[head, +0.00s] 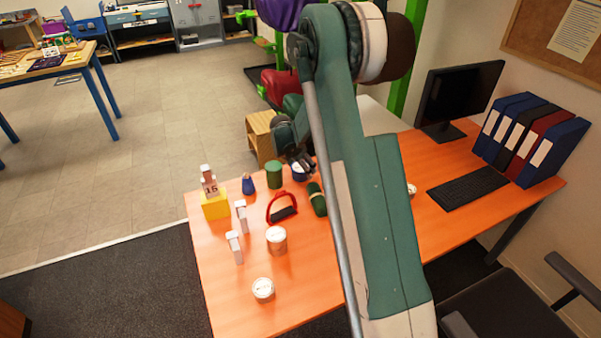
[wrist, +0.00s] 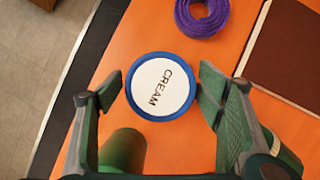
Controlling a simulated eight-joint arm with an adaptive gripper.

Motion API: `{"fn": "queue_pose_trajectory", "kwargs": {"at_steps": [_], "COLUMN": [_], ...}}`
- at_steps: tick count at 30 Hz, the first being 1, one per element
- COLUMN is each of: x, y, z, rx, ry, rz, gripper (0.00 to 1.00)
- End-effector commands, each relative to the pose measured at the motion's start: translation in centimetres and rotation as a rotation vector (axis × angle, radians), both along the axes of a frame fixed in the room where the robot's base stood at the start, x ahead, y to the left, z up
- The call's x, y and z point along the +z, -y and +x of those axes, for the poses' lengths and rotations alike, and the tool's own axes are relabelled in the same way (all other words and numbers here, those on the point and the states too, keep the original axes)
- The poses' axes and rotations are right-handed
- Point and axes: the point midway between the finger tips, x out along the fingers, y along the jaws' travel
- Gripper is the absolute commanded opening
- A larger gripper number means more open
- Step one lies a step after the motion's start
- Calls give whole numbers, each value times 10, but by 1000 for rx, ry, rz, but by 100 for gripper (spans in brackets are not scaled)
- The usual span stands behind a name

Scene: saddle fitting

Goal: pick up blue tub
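The blue tub (wrist: 160,87) is round, with a blue rim and a white lid that reads CREAM. It stands on the orange table (wrist: 110,50). In the head view the tub (head: 299,176) is partly hidden under my gripper (head: 301,161). In the wrist view my gripper (wrist: 159,89) is open. One finger is left of the tub and one right, each with a small gap to its rim. I cannot tell how far the fingertips are above the table.
A green cylinder (wrist: 122,152) stands close to the left finger. A purple coil (wrist: 202,14) and a dark brown panel (wrist: 297,55) lie beyond the tub. The head view shows a red-handled object (head: 282,207), a yellow block (head: 215,206) and white-lidded tubs (head: 276,239) nearer the front.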

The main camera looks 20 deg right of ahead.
Motion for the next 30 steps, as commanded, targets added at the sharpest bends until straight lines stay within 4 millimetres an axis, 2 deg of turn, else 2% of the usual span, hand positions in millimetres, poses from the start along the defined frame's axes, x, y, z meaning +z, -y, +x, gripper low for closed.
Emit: {"fn": "queue_pose_trajectory", "kwargs": {"at_steps": [1,6,19,23,30], "x": [0,0,7,19,54], "y": [0,0,0,0,0], "z": [0,0,0,0,0], "rx": [0,0,0,0,0], "ry": [0,0,0,0,-1], "rz": [0,0,0,0,0], "gripper": [58,38,38,38,38]}}
